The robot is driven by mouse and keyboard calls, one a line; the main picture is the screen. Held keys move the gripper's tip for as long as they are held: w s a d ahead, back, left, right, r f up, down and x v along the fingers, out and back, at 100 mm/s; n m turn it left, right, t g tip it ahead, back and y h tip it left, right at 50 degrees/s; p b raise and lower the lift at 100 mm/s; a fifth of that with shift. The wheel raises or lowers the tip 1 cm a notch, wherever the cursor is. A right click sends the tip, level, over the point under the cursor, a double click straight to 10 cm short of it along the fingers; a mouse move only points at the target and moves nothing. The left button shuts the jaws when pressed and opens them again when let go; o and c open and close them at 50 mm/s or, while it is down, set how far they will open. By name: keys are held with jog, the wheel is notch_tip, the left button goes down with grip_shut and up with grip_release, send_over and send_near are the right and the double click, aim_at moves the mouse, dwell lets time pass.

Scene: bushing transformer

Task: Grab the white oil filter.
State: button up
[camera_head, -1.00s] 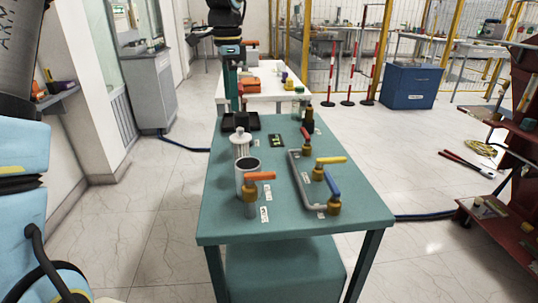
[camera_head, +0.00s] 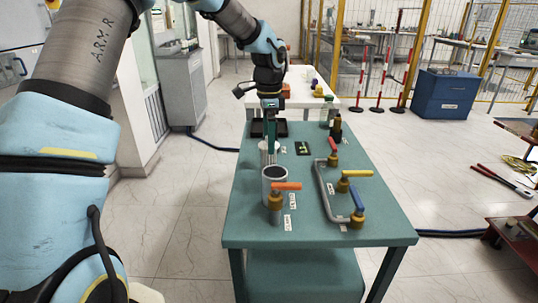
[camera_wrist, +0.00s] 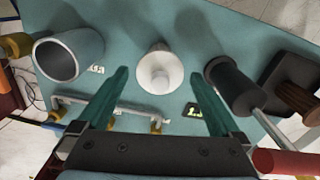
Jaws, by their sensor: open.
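The white oil filter (camera_head: 264,147) stands upright on the green table (camera_head: 318,226), behind the open white cylinder, and my gripper partly hides it in the head view. In the wrist view the filter (camera_wrist: 160,70) has a round white body with a narrower knob on top. My gripper (camera_head: 270,137) points down over it. In the wrist view its two green fingers (camera_wrist: 159,74) are open and spread, with the filter showing in the gap between them. Nothing is held. I cannot tell whether the fingertips reach down beside the filter.
A white cylinder with a dark opening (camera_head: 275,185) and an orange-handled valve (camera_head: 277,203) stand in front of the filter. A grey pipe with coloured valves (camera_head: 325,196) is to the right.

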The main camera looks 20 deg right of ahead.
jog(key=shift+c, duration=0.2)
grip_shut()
dwell(0.6)
